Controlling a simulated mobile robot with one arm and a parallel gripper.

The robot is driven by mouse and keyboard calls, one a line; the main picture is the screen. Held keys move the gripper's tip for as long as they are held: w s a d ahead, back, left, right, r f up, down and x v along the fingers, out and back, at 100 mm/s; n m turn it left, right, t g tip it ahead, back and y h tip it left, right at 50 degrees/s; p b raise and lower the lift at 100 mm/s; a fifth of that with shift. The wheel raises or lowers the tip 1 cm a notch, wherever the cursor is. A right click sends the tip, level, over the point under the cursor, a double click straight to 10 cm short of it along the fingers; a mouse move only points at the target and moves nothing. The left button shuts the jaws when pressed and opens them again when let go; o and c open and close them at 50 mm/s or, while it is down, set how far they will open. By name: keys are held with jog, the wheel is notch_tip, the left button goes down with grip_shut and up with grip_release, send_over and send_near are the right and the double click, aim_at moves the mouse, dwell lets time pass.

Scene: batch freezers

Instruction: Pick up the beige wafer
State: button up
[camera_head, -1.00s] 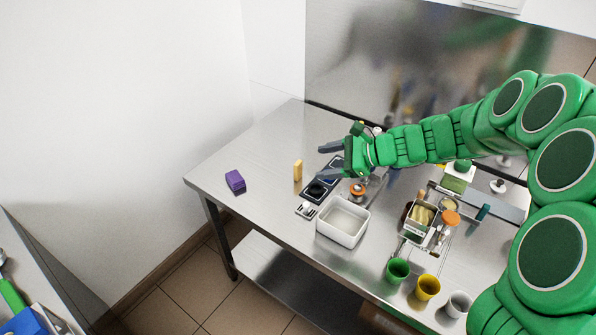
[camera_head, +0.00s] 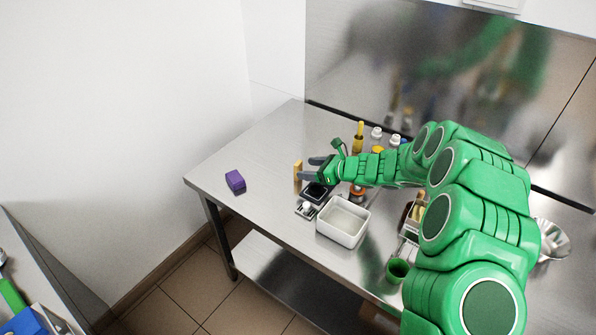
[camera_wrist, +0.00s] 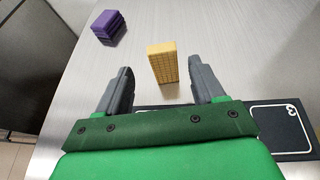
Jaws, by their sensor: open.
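The beige wafer (camera_head: 297,176) stands upright on the steel table, left of the dark mat. In the wrist view the wafer (camera_wrist: 163,63) stands ahead of my gripper, between the lines of its two fingers and nearer the right one. My gripper (camera_head: 309,168) is open and empty, with its grey fingers close to the wafer. In the wrist view my gripper (camera_wrist: 161,85) shows a wide gap between its fingers. I cannot tell whether a finger touches the wafer.
A purple block (camera_head: 235,181) lies left of the wafer, also at upper left in the wrist view (camera_wrist: 108,27). A white tub (camera_head: 343,222) stands to the right front. Bottles (camera_head: 376,137) stand behind my arm.

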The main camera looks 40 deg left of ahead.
aim_at(300, 166)
jog(key=shift+x, duration=3.6)
jog(key=shift+w+r, duration=0.1)
jog(key=shift+w, duration=0.1)
jog(key=c, duration=1)
jog(key=shift+c, duration=0.2)
jog(key=shift+r, duration=0.15)
